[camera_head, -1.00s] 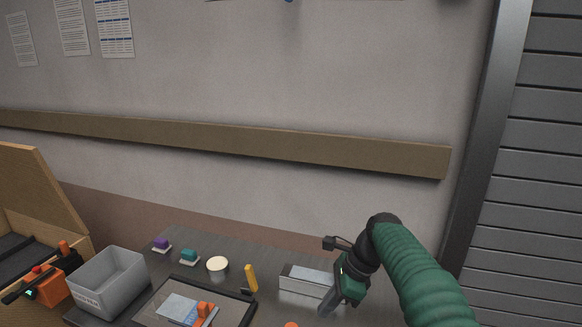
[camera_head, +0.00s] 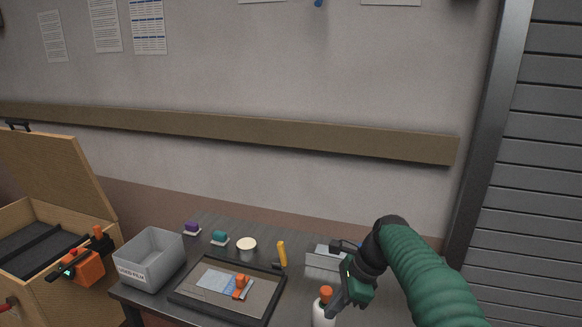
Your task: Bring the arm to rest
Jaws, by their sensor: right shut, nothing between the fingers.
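My right arm, in a ribbed green sleeve, comes in from the lower right. Its gripper (camera_head: 336,306) points down and left over the right part of the dark table (camera_head: 203,237). The fingers are shut with nothing held. They appear close beside a white bottle (camera_head: 323,312) with an orange cap; I cannot tell whether they touch it. The gripper and wrist partly cover a light grey box (camera_head: 322,263) behind them. I make out no left gripper.
A grey bin (camera_head: 150,262), a framed tray (camera_head: 190,304) with small items, purple and teal blocks, a round cream piece (camera_head: 247,243) and a yellow tool (camera_head: 282,254) share the table. An open wooden box (camera_head: 60,170) and an orange-black device (camera_head: 86,266) are left. The wall is behind.

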